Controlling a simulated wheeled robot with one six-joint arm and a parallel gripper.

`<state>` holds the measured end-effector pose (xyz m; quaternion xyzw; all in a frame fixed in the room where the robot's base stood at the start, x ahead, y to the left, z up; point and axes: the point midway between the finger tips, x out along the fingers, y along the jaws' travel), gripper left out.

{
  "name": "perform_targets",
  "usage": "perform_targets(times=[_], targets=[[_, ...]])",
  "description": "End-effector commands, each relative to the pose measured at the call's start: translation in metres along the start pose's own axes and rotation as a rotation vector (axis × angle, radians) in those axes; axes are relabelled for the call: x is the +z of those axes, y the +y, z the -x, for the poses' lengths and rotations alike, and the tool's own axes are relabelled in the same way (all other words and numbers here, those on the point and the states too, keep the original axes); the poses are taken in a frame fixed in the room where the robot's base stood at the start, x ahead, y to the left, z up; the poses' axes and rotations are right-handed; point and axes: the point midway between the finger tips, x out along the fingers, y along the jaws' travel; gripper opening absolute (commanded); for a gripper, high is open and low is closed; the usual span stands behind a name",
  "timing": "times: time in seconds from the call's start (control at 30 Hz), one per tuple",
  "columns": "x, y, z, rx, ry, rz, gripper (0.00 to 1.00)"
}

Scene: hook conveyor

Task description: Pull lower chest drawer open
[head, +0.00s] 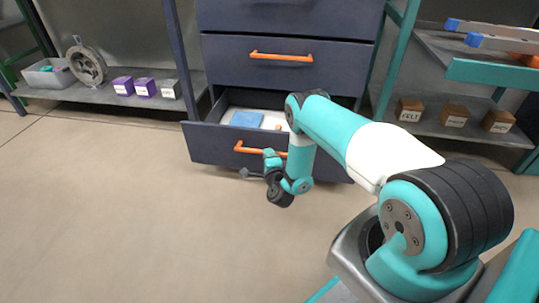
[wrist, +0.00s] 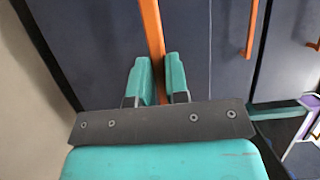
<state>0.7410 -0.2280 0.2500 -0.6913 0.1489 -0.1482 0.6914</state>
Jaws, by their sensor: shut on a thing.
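The chest (head: 330,18) is dark blue-grey with orange bar handles. Its lower drawer (head: 212,145) stands pulled out, and its inside shows in the head view. A blue flat item (head: 247,119) lies in it. The drawer's orange handle (head: 250,149) runs across its front. My gripper (wrist: 159,82) is shut on this handle, which also shows in the wrist view (wrist: 151,28) passing between the two teal fingers. In the head view my arm hides the right part of the drawer and handle.
The drawer above (head: 230,62) is closed. A left shelf (head: 85,94) holds a grey bin (head: 48,78), a round metal part (head: 87,64) and purple boxes (head: 145,86). A right shelf (head: 432,125) holds brown boxes (head: 454,116). The floor (head: 130,220) before the chest is clear.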

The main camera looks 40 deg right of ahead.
Motion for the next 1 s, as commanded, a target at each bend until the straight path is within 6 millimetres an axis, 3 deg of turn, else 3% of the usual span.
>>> perform_targets(times=[0.23, 0.27, 0.37, 0.77, 0.87, 1.0], targets=[[0.0, 0.002, 0.002, 0.001, 0.002, 0.003, 0.0], [0.001, 0.002, 0.002, 0.001, 0.001, 0.003, 0.19], [0.001, 0.001, 0.001, 0.001, -0.001, 0.002, 0.4], [0.002, -0.002, 0.008, 0.002, -0.001, 0.002, 0.4], [0.002, -0.005, 0.021, 0.004, -0.002, 0.003, 0.4], [0.002, -0.006, 0.054, 0.007, -0.004, 0.002, 0.4]])
